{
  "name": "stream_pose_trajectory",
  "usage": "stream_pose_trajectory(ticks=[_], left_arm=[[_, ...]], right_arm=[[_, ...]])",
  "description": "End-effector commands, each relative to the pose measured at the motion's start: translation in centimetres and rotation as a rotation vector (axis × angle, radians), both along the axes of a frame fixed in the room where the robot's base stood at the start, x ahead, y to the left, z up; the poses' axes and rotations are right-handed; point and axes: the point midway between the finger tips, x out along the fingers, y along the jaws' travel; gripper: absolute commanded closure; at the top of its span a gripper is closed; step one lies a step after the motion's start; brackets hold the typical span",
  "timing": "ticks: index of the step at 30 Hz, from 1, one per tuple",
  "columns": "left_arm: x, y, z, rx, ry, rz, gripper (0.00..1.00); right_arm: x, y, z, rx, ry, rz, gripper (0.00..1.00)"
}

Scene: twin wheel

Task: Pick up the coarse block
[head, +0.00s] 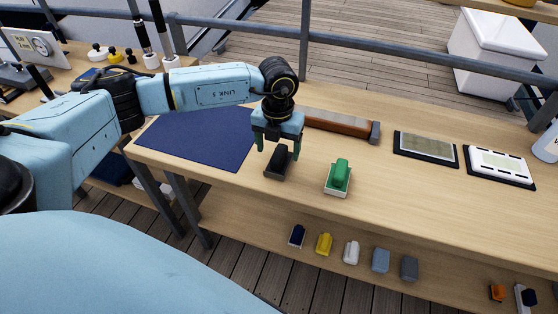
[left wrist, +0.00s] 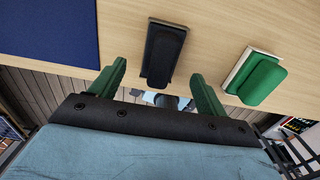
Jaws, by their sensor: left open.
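A black block (head: 279,160) with a raised grip stands on the wooden table; it also shows in the left wrist view (left wrist: 164,50). A green block (head: 341,174) on a pale base stands to its right, also in the left wrist view (left wrist: 262,80). No label shows which one is the coarse block. My left gripper (head: 278,148) is open and pointing down at the black block. In the left wrist view its green fingers (left wrist: 158,72) are spread, and the block's near end lies between their tips. I cannot tell whether they touch it. My right gripper is not in view.
A dark blue mat (head: 200,140) lies left of the black block. A long brown bar-shaped object (head: 335,122) lies behind. Two framed plates (head: 427,146) lie to the right. Several small blocks (head: 352,252) sit on the lower shelf.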

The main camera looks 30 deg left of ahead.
Motion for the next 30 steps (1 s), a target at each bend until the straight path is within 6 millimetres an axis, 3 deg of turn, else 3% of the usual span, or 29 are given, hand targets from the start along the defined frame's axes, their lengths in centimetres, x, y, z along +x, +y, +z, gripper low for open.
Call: stream_pose_trajectory(ticks=[9,19,30], left_arm=[[1.0,0.2,-4.3,-0.001,0.003,0.001,0.25],[1.0,0.2,-4.9,0.0,0.002,0.0,0.26],[1.0,0.2,-4.9,0.0,0.002,0.0,0.74]], right_arm=[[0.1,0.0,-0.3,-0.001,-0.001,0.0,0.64],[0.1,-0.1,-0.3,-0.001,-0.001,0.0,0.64],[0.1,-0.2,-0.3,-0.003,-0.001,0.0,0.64]])
